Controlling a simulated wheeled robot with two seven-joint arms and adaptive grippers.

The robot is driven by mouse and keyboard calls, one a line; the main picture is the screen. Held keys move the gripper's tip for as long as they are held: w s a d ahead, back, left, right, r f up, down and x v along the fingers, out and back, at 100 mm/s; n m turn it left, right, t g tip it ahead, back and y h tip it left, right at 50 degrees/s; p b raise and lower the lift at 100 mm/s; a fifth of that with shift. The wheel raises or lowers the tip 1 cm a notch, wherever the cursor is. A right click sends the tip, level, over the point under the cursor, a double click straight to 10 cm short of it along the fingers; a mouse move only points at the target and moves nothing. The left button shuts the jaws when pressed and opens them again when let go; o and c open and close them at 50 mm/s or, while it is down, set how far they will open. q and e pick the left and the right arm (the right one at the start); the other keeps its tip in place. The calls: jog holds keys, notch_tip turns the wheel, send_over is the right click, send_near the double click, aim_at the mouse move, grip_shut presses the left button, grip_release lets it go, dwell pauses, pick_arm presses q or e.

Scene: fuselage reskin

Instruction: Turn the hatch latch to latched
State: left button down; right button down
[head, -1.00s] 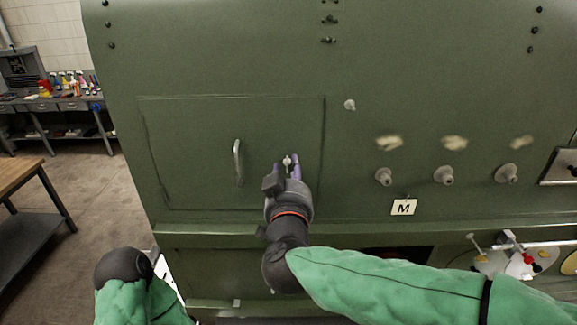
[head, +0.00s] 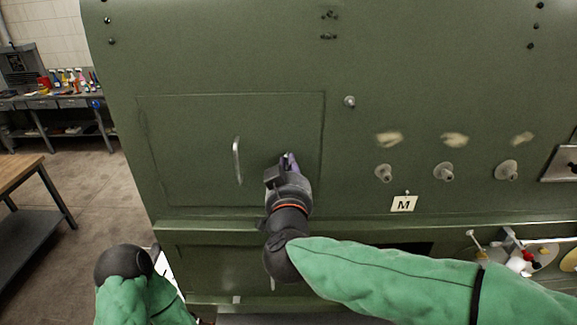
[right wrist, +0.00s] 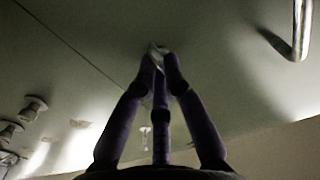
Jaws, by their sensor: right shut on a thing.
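The hatch (head: 200,130) is a closed green panel in the fuselage skin, left of centre in the head view. A silver bar handle (head: 237,160) is on it; the handle also shows at the upper right of the right wrist view (right wrist: 301,32). My right gripper (head: 287,160) is at the hatch's right part, right of the handle. In the right wrist view its fingers (right wrist: 160,58) are closed together on the small pale latch (right wrist: 157,47). The fingers hide most of the latch, so its angle cannot be told. My left gripper is not visible; only its arm shows at the lower left.
A knob (head: 349,101) sticks out right of the hatch. Several grey studs (head: 444,172) stand in a row further right, above a placard marked M (head: 403,204). A tray with tools (head: 520,262) is at the lower right. A workbench (head: 50,103) stands far left.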

jog(key=shift+f+m+b, duration=0.2)
jog(key=shift+m+b, duration=2.55)
jog(key=shift+m, duration=1.6)
jog(key=shift+f+m+b, duration=0.15)
jog(key=shift+m+b, duration=2.6)
jog(key=shift+m, duration=1.6)
jog(key=c, duration=1.3)
grip_release()
jog(key=shift+w, duration=0.1)
